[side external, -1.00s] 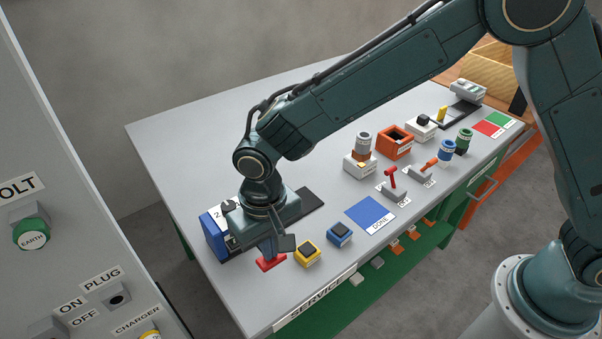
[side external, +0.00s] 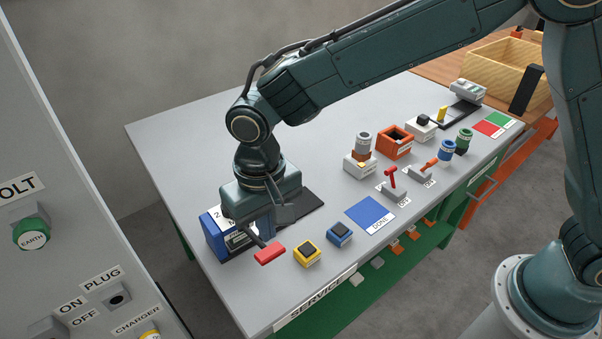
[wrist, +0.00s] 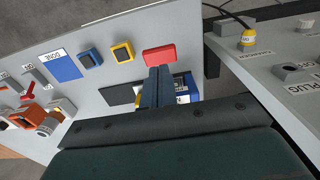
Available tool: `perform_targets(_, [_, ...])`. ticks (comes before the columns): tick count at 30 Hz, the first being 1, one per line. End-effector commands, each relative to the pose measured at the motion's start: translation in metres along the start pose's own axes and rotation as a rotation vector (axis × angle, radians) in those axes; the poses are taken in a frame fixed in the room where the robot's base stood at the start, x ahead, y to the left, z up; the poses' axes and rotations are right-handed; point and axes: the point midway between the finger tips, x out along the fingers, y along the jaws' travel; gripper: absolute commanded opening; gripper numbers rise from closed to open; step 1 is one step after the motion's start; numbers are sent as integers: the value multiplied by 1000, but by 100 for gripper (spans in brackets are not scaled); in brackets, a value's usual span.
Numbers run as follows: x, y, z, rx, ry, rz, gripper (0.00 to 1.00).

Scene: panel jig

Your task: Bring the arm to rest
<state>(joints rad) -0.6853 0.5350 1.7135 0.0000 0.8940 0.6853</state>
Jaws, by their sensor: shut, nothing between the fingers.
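My gripper (side external: 260,238) hangs over the near left end of the grey table, its fingers pointing down. In the wrist view its two fingers (wrist: 157,86) are together with nothing between them. A red block (side external: 270,253) lies on the table just beyond the fingertips; it also shows in the wrist view (wrist: 159,56). The fingers look apart from the red block, though the gap is small in the side view. The gripper body partly hides a blue box with a white label (side external: 212,240) behind it.
A yellow block (side external: 307,254) and a blue block (side external: 339,234) stand to the right of the red one. A grey panel (side external: 70,200) stands at left.

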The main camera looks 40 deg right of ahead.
Motion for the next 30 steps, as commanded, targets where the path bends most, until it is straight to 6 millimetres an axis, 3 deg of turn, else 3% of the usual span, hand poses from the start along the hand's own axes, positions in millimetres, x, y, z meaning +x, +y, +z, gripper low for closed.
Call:
perform_targets(19, [-14,8,-1,2,10,-8,0])
perform_targets(23, [-30,25,-2,3,27,-20,0])
perform_targets(30, [-74,76,3,6,84,-52,0])
